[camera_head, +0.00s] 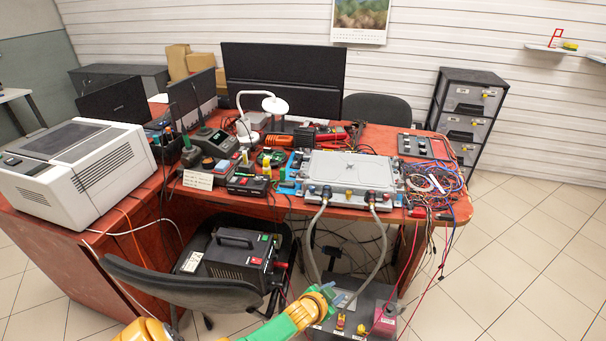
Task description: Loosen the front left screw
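A flat silver-grey metal unit (350,172) lies on the red table. Two grey hoses join dark fittings at its front edge: a left hose (311,235) and a right hose (383,240). Both run down to a dark box (375,297) below the table. The screws are too small to make out, so I cannot pick out the front left one. My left gripper (328,290) is low, in front of the table and beside the dark box's left part, well below the silver unit. Its fingers are too small to tell open from shut. My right gripper is not in view.
The red table (475,207) is crowded with tools, a white lamp (264,104), a monitor (283,80) and tangled wires (432,185). A black chair (190,287) and a black power unit (238,258) stand left of my gripper. Open tiled floor lies at right.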

